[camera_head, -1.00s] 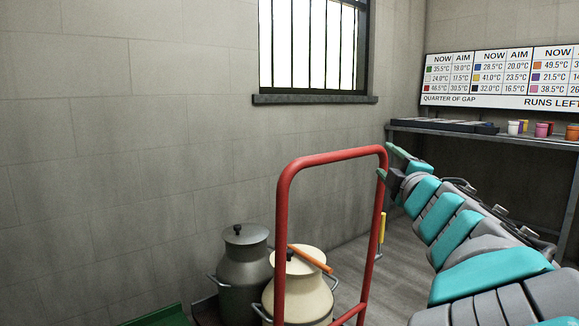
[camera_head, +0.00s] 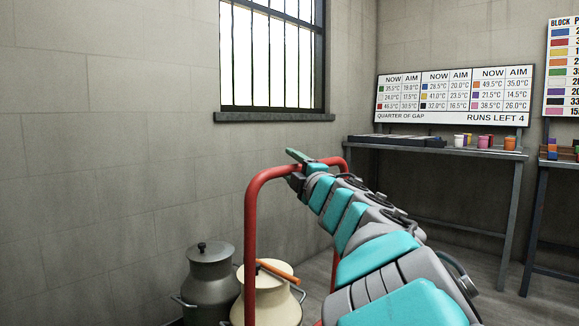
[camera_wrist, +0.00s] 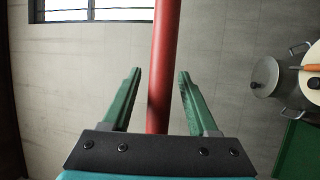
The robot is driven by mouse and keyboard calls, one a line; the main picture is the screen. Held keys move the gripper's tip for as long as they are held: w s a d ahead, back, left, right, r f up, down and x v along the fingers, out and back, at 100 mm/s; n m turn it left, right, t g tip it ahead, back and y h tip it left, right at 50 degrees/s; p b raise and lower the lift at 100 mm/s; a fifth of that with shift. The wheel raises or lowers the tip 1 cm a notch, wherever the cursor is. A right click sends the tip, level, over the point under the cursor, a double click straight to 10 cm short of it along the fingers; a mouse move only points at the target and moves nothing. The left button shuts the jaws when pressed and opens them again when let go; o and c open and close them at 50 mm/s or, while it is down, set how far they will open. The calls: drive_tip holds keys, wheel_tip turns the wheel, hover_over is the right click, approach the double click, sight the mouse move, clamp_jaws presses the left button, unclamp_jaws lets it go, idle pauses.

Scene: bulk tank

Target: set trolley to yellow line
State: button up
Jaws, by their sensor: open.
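The trolley shows as a red tubular handle (camera_head: 251,225) standing upright in the lower middle of the head view; its lower part is out of frame. My gripper (camera_head: 299,156) is at the top bar of this handle. In the wrist view the red bar (camera_wrist: 164,60) runs between the two green fingers of my gripper (camera_wrist: 158,76). The fingers are apart, with a gap on both sides of the bar. A dark grey can (camera_head: 209,278) and a cream can (camera_head: 273,297) with an orange stick (camera_head: 279,271) stand beside or behind the handle. No yellow line is in view.
A grey block wall with a barred window (camera_head: 270,55) is behind. A shelf table (camera_head: 440,151) with several coloured cups stands at the back right under a temperature board (camera_head: 455,97). A second table (camera_head: 555,162) is at the right edge. A green surface (camera_wrist: 300,150) shows in the wrist view.

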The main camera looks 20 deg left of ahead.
drive_tip(key=shift+w+a+r, duration=0.1)
drive_tip(key=shift+w+a, duration=0.25)
drive_tip(key=shift+w, duration=0.1)
clamp_jaws()
idle(1.2)
